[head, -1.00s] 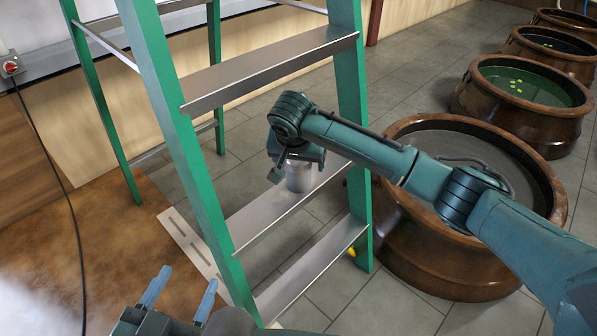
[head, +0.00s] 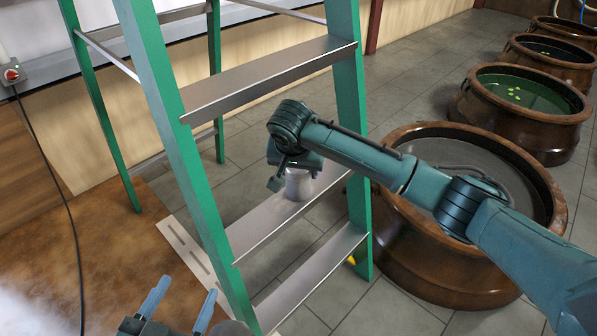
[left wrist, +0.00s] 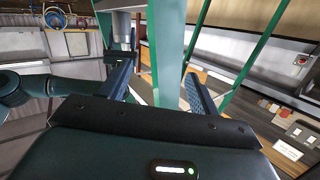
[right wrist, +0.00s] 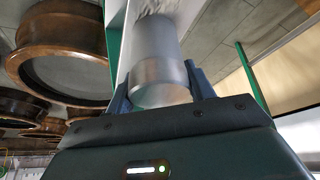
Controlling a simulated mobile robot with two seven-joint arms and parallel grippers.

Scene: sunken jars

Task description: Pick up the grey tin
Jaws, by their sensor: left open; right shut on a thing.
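The grey tin (head: 299,186) is a plain metal cylinder at the lower ladder step (head: 262,222) in the head view. My right gripper (head: 294,170) is shut on it from above, and in the right wrist view the tin (right wrist: 158,50) sits between the two fingers (right wrist: 160,84). I cannot tell whether its base touches the step. My left gripper (head: 181,300) is open and empty, low in the head view, to the left of the ladder's near leg. Its spread fingers also show in the left wrist view (left wrist: 161,88).
The green ladder (head: 170,140) stands around the tin, with a higher step (head: 265,80) above. A large brown jar (head: 440,262) with grey liquid stands close on the right, others behind it. A cable (head: 62,200) hangs at left. White haze covers the lower left.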

